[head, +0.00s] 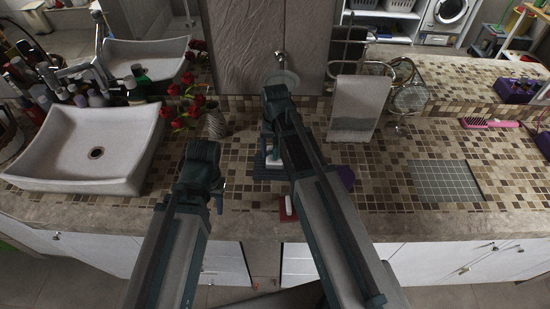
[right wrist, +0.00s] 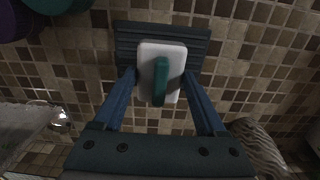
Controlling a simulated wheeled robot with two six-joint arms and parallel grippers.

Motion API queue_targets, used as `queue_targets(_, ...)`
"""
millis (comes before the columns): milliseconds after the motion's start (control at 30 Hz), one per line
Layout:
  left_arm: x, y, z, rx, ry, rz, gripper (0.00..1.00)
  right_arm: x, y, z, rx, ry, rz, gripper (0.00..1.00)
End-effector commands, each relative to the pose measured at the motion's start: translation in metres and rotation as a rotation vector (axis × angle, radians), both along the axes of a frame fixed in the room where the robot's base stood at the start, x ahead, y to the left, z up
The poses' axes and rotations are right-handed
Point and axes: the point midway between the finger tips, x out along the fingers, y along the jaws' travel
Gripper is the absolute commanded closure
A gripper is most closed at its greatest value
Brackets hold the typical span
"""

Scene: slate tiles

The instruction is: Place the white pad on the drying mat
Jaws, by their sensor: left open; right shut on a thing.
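The white pad (right wrist: 174,52) has a green grip on its top. My right gripper (right wrist: 160,84) is shut on it, one blue finger on each side. In the head view the pad (head: 273,159) shows small below my right gripper (head: 272,148). The dark ribbed drying mat (right wrist: 128,45) lies behind the pad in the wrist view, and part of it (head: 266,174) shows in the head view. The pad overlaps the mat in view; I cannot tell whether they touch. My left gripper (head: 217,190) is open and empty, to the left of the mat.
A white sink (head: 60,145) stands at left, with red flowers (head: 187,105) and a vase (head: 215,123) nearby. A towel stand (head: 358,100) is behind. A grey grid square (head: 447,181) lies right.

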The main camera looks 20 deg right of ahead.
Motion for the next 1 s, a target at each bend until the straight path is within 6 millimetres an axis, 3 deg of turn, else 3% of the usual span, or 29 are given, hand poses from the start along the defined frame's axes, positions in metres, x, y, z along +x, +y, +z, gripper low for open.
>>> queue_targets(33, 0.0, 0.0, -0.015, 0.0, 0.0, 0.0, 0.57, -0.001, 0.001, -0.015, 0.0, 0.0, 0.001, 0.71)
queue_targets(200, 0.0, 0.0, -0.034, 0.0, 0.0, 0.0, 0.57, -0.002, 0.001, -0.034, 0.0, 0.0, 0.0, 0.71)
queue_targets(600, 0.0, 0.0, -0.035, 0.0, 0.0, 0.0, 0.57, -0.001, 0.001, -0.035, 0.0, 0.0, 0.0, 0.71)
queue_targets(633, 0.0, 0.0, -0.034, 0.0, 0.0, 0.0, 0.57, -0.002, 0.001, -0.034, 0.0, 0.0, 0.0, 0.22)
queue_targets(700, 0.0, 0.0, -0.034, 0.0, 0.0, 0.0, 0.57, -0.002, 0.001, -0.034, 0.0, 0.0, 0.0, 0.1)
queue_targets(767, 0.0, 0.0, -0.034, 0.0, 0.0, 0.0, 0.57, -0.002, 0.001, -0.034, 0.0, 0.0, 0.0, 0.0)
queue_targets(1000, 0.0, 0.0, -0.034, 0.0, 0.0, 0.0, 0.57, -0.002, 0.001, -0.033, 0.0, 0.0, 0.0, 0.0)
